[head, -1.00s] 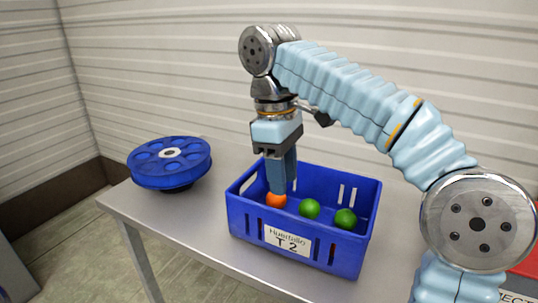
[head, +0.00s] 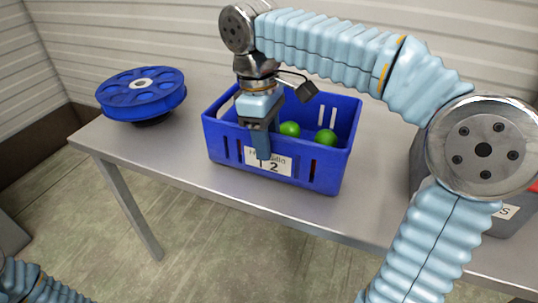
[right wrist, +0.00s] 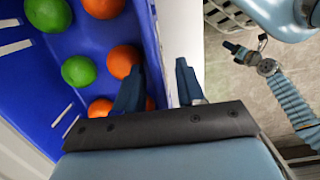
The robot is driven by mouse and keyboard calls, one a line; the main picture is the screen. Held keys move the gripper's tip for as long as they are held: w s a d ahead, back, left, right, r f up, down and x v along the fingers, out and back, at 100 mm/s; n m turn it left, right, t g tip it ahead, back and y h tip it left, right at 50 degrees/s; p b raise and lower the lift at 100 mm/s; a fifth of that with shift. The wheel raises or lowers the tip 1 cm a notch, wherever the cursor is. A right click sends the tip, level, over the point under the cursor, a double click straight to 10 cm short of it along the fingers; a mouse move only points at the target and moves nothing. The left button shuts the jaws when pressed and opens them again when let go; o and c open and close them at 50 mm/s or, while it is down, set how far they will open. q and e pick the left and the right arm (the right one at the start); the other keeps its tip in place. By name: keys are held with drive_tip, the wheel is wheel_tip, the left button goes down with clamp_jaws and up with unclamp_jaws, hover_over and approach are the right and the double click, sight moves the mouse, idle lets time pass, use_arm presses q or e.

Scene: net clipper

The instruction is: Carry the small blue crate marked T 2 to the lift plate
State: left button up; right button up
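The blue crate (head: 320,171) stands on the grey table. Its front label reads T 2 and is partly covered by my right gripper (head: 262,154). The crate also shows in the right wrist view (right wrist: 22,95), with green and orange balls inside. In that view my right gripper (right wrist: 158,90) is open, one finger on the inner side of the crate's near wall and the other on the outer side. My left arm shows at the lower left of the head view. Its gripper (right wrist: 236,48) looks small and unclear in the right wrist view. I see no lift plate.
A blue spoked reel (head: 142,92) lies on the table (head: 190,162) left of the crate. A grey bin (head: 510,217) with a white label stands at the right, partly behind my right arm. The floor in front of the table is clear.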

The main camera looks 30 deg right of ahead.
sight(269, 177)
drive_tip(key=shift+s+d+f, duration=0.1)
drive_tip(key=shift+f, duration=0.75)
drive_tip(key=shift+s+d+f, duration=0.1)
drive_tip(key=shift+f, duration=0.7)
clamp_jaws()
